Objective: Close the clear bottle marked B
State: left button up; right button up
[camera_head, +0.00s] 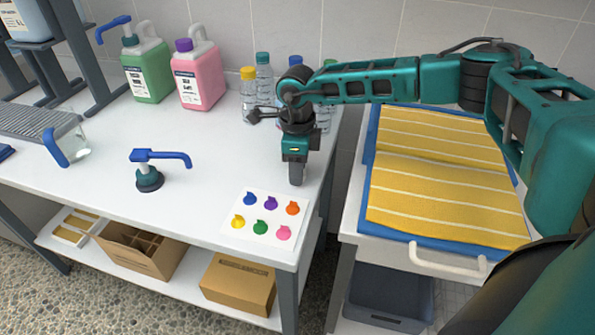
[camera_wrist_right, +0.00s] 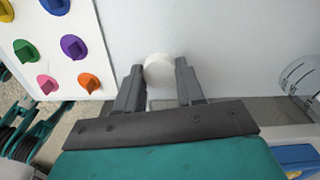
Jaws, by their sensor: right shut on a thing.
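Several clear bottles (camera_head: 249,100) with coloured caps stand at the back right of the white table. Their caps include yellow, teal, blue and green; my right arm hides part of the group. I cannot read a letter B on any of them. My right gripper (camera_head: 297,180) points down over the table's right part, in front of the bottles. In the right wrist view the right gripper (camera_wrist_right: 160,82) is shut on a small round white cap (camera_wrist_right: 158,70). The cap is hidden in the head view. My left gripper is not in view.
A white board (camera_head: 268,219) with several coloured knobs lies at the front right. A blue pump head (camera_head: 149,178), a clear jug (camera_head: 78,142), a green jug (camera_head: 147,68) and a pink jug (camera_head: 197,82) stand leftward. A cart with yellow towels (camera_head: 440,180) is right.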

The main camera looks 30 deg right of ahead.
jog(key=shift+r, duration=0.1)
notch_tip(320, 180, up, 20)
jog(key=p, duration=0.2)
dwell(0.4)
jog(key=s+a+f+n, duration=0.3)
jog(key=a+f+n, duration=0.2)
jog(key=n, duration=0.8)
jog(key=s+a+f+n, duration=0.4)
jog(key=a+n, duration=0.2)
jog(key=n, duration=0.7)
jog(key=shift+f, duration=0.35)
jog(key=shift+s+a, duration=0.15)
